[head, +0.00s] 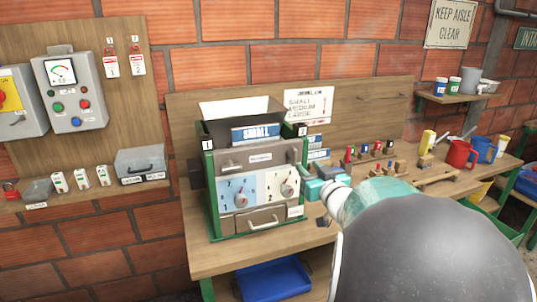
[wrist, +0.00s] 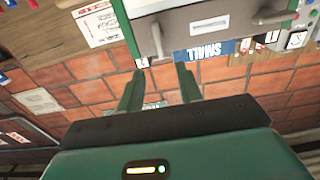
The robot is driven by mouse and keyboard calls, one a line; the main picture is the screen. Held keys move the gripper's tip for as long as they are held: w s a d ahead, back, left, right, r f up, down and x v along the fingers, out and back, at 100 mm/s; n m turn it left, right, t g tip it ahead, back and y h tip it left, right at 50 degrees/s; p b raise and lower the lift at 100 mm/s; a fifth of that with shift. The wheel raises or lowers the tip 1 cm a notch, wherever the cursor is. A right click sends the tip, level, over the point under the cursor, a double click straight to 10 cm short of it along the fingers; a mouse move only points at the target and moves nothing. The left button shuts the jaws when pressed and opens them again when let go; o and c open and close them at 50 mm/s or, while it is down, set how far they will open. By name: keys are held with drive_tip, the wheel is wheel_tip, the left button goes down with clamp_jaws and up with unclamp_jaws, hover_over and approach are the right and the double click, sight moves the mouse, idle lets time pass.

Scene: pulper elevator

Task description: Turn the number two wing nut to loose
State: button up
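The green-framed machine (head: 257,180) stands on the wooden bench, with a number 1 tag (head: 207,145) at its upper left and a number 2 tag (head: 303,131) at its upper right. A small grey piece (head: 291,156) below the number 2 tag may be the number two wing nut; a grey bar-like piece (wrist: 157,40) in the wrist view looks like the same part. Its turned position is unclear. My gripper (head: 316,188) is at the machine's right side. In the wrist view my gripper (wrist: 160,85) has its fingers apart, empty, short of the grey piece.
Two dials (head: 241,200) and a lower drawer (head: 263,220) are on the machine's front. Small coloured-top items (head: 370,152) and a red mug (head: 460,155) stand on the bench to the right. A blue tray (head: 273,280) is underneath. A brick wall stands behind.

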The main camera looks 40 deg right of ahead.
sight(296, 154)
drive_tip(key=x, duration=0.9)
clamp_jaws()
